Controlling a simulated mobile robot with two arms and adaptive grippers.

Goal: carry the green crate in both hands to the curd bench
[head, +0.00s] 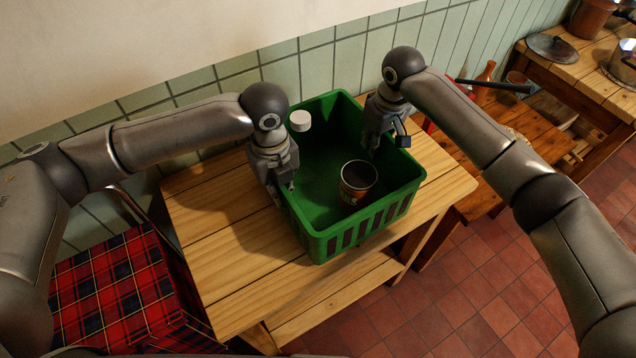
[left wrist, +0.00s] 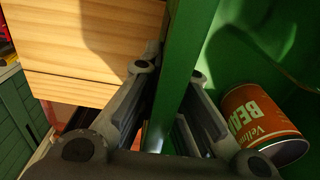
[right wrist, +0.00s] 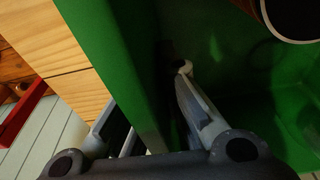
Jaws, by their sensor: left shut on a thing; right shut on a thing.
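The green crate (head: 330,238) is on or just above a pine table (head: 215,220); I cannot tell if it touches the top. A tin with an orange label (head: 356,186) stands inside it, and the tin also shows in the left wrist view (left wrist: 258,120). My left gripper (head: 282,192) is shut on the crate's left wall, one finger on each side of the green wall (left wrist: 185,75). My right gripper (head: 378,148) is shut on the opposite wall, astride it in the right wrist view (right wrist: 150,115). I cannot tell which bench is the curd bench.
A white round object (head: 300,120) shows at the crate's back left. A red tartan cloth (head: 120,285) lies left of the table. A lower wooden bench (head: 550,130) and a table with a pot lid (head: 552,47) stand at right. Tiled floor (head: 480,290) is open in front.

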